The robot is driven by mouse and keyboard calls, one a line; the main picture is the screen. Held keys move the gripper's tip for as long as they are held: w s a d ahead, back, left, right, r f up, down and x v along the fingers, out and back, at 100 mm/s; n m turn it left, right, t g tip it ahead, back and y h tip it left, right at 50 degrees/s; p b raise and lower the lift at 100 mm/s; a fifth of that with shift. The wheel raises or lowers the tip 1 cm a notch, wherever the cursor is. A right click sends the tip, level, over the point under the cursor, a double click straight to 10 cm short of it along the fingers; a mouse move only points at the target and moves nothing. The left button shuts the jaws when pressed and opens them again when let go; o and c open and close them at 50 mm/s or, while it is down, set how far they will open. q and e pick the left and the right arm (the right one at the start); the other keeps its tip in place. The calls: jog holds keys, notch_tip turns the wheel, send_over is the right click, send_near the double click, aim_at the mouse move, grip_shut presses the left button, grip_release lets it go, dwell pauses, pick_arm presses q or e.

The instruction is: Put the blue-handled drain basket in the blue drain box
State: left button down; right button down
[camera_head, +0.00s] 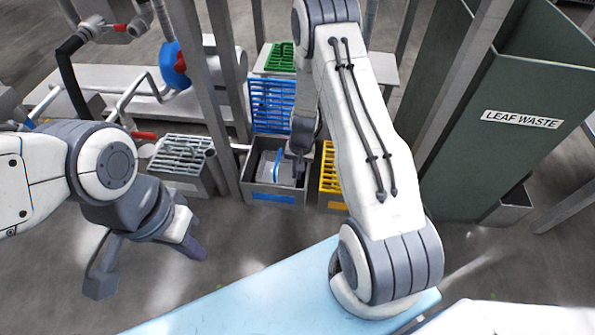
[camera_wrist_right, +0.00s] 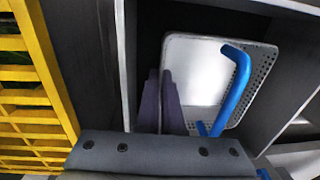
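The drain basket (camera_wrist_right: 200,70) is a pale perforated metal basket with a blue handle (camera_wrist_right: 237,85). It sits inside the blue drain box, a grey box with a blue label (camera_head: 275,198), at the middle of the head view. The basket also shows there, with its blue handle (camera_head: 278,165). My right gripper (camera_wrist_right: 162,80) reaches down into the box. Its dark fingers are close together, one on each side of the basket's left wall in the wrist view. My left gripper (camera_head: 148,265) is open and empty, over the floor at the left.
A blue grid (camera_head: 272,105) stands behind the box and a green one (camera_head: 281,57) farther back. A box with a yellow grid (camera_head: 331,182) is at its right, a grey-grated box (camera_head: 180,155) at its left. Upright posts rise nearby. A tall leaf waste bin (camera_head: 500,150) stands right.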

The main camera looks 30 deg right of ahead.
jog(key=shift+f, duration=0.4)
jog(key=c, duration=1)
grip_release()
notch_tip(320, 180, up, 10)
jog(key=r+p, duration=0.1)
jog(key=p, duration=0.7)
jog(key=s+a+r+n+p, duration=0.25)
jog(key=a+r, duration=0.25)
jog(key=r, duration=0.4)
jog(key=s+a+r+n+p, duration=0.25)
jog(key=a+r, duration=0.25)
jog(key=r, duration=0.3)
jog(key=s+a+r+n+p, duration=0.1)
jog(key=a+r+p, duration=0.4)
jog(key=r, duration=0.4)
jog(key=s+a+r+n+p, duration=0.3)
jog(key=s+r+n+p, duration=0.1)
jog(key=s+r, duration=0.6)
jog(key=s+a+r+n+p, duration=0.2)
jog(key=s+r+n+p, duration=0.2)
jog(key=s+r, duration=0.55)
notch_tip(320, 180, up, 38)
jog(key=p, duration=3.8)
jog(key=shift+g, duration=0.3)
